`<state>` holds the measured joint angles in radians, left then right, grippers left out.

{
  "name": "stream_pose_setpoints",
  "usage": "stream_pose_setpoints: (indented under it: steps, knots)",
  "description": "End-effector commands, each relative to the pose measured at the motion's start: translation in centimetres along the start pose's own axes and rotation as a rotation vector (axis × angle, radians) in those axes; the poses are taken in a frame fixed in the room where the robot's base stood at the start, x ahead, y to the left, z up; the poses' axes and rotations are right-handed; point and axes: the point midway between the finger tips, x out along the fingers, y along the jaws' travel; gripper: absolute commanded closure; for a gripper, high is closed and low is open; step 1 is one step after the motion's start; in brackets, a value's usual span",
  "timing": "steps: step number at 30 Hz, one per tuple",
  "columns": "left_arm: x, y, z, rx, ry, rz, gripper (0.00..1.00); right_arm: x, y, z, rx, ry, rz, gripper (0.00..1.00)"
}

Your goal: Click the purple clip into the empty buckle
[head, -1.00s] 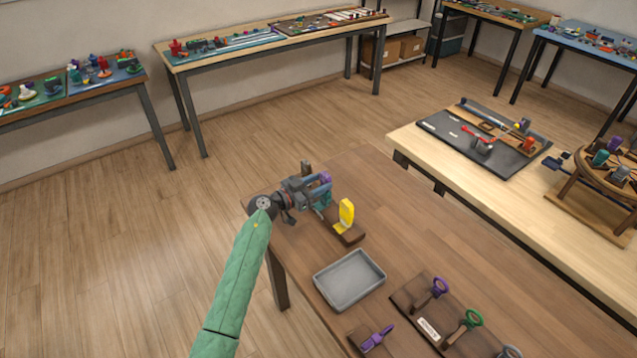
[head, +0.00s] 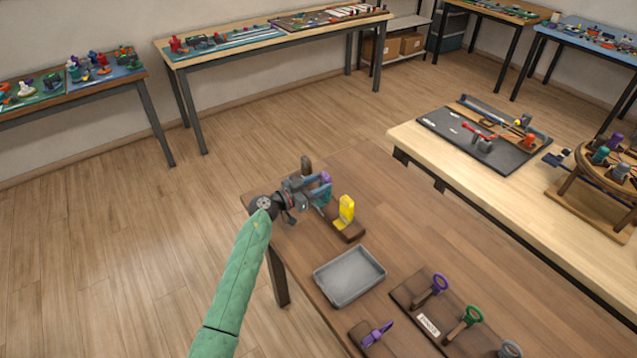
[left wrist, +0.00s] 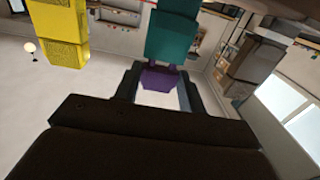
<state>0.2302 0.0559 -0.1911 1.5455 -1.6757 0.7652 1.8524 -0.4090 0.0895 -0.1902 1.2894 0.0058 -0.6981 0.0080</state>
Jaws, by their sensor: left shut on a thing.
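My left gripper (head: 318,190) is over the far left corner of the brown table, shut on the purple clip (head: 326,177). In the left wrist view, the purple clip (left wrist: 162,79) sits between the fingers. Its prongs point at the teal buckle (left wrist: 173,38) and meet its edge; I cannot tell how deep they are in. In the head view, the teal buckle (head: 322,198) is partly hidden by the gripper. A yellow buckle (head: 346,211) stands upright beside it on a dark wooden base (head: 351,234). My right gripper is not in view.
A grey tray (head: 350,276) lies nearer on the table. Several ringed holders, including a purple one (head: 440,283) and a green one (head: 474,315), stand at the front. A purple piece (head: 376,334) rests on a small block. A brown post (head: 306,165) stands behind the gripper.

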Motion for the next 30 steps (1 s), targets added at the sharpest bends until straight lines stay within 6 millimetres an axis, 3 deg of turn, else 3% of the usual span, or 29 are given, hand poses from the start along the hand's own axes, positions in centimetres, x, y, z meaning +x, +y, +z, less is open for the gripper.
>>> stream_pose_setpoints:
  steps: [30]
  knots:
    - [0.0, 0.1, 1.7, -0.002, -0.004, 0.001, 0.85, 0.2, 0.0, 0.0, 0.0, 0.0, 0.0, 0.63]
